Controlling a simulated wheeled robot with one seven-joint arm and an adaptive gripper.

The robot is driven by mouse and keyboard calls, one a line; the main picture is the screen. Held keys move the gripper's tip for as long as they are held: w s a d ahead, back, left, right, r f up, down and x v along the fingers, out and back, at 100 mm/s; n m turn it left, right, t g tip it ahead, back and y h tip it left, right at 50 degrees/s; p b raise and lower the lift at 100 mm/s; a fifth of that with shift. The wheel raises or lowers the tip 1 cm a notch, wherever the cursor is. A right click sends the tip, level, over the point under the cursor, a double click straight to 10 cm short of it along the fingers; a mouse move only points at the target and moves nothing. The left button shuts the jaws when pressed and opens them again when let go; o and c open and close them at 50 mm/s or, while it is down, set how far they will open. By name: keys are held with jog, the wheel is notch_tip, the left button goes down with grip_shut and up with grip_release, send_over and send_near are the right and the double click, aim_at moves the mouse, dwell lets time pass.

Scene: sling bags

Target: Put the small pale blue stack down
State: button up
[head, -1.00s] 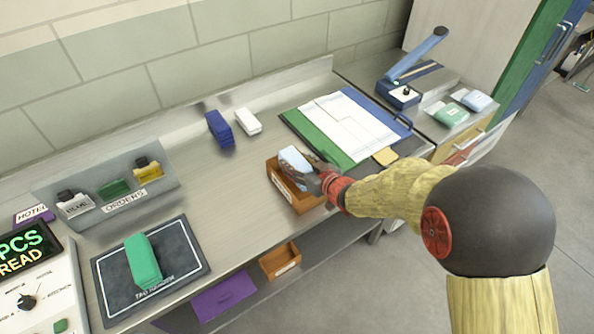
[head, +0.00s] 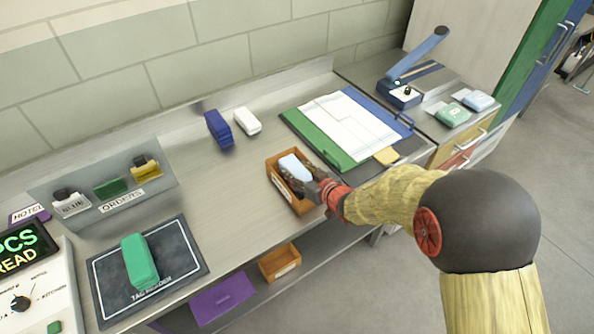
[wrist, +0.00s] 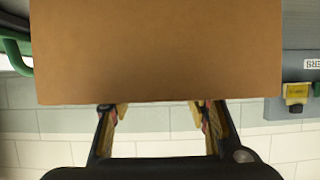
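The small pale blue stack (head: 296,167) lies low inside an orange-brown bin (head: 272,183) on the bench, its top showing in the head view. My gripper (head: 303,181) is at the bin's near right side, with its dark fingers spread apart near the stack's near end. In the wrist view my gripper (wrist: 160,112) has its two fingers wide apart, their tips hidden behind a brown wall of the bin (wrist: 155,50). The stack is hidden in the wrist view. Whether a finger still touches it cannot be told.
A dark blue stack (head: 218,130) and a white stack (head: 246,121) stand behind the bin. A green-and-white board (head: 340,128) lies to the right. A green stack (head: 139,261) rests on a dark mat at left. Bare bench lies left of the bin.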

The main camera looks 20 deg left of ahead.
jog(key=shift+o, duration=0.6)
jog(key=shift+r, duration=0.1)
jog(key=shift+r, duration=0.3)
jog(key=p+v, duration=0.3)
jog(key=v, duration=0.9)
jog(key=shift+r, duration=0.2)
